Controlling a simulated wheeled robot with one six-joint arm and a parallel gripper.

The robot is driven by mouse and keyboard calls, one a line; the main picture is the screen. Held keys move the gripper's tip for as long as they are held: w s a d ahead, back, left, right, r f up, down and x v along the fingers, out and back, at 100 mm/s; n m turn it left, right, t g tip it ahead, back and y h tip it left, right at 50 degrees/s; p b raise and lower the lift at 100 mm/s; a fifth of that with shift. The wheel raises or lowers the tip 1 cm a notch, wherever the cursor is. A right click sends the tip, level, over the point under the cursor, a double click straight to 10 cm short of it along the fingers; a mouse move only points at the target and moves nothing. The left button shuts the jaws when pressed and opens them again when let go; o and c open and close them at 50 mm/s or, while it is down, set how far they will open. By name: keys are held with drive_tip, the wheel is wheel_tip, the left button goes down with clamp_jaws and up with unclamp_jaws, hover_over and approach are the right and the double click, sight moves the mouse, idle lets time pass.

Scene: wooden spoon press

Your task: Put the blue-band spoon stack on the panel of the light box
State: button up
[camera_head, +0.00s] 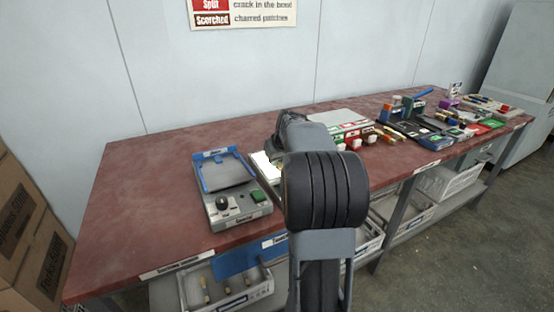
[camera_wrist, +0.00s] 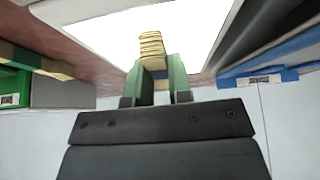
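The light box panel (camera_head: 262,162) shows as a bright white patch left of my arm in the head view; my arm hides much of the box. In the wrist view the white panel (camera_wrist: 95,22) fills the top middle. My gripper (camera_wrist: 162,75) has green fingers on both sides of the spoon stack (camera_wrist: 152,48), a pale wooden bundle with a bluish band between the fingers. The fingers look closed on it. The stack appears against the panel; I cannot tell whether it touches it. In the head view my arm hides the gripper and the stack.
A grey device with a blue frame (camera_head: 228,180) stands left of the light box. Right of my arm are a pale case (camera_head: 340,122), and several small coloured items and trays. The red bench top (camera_head: 135,190) is clear at the left. Bins (camera_head: 235,293) sit below.

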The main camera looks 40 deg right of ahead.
drive_tip(key=o, duration=0.4)
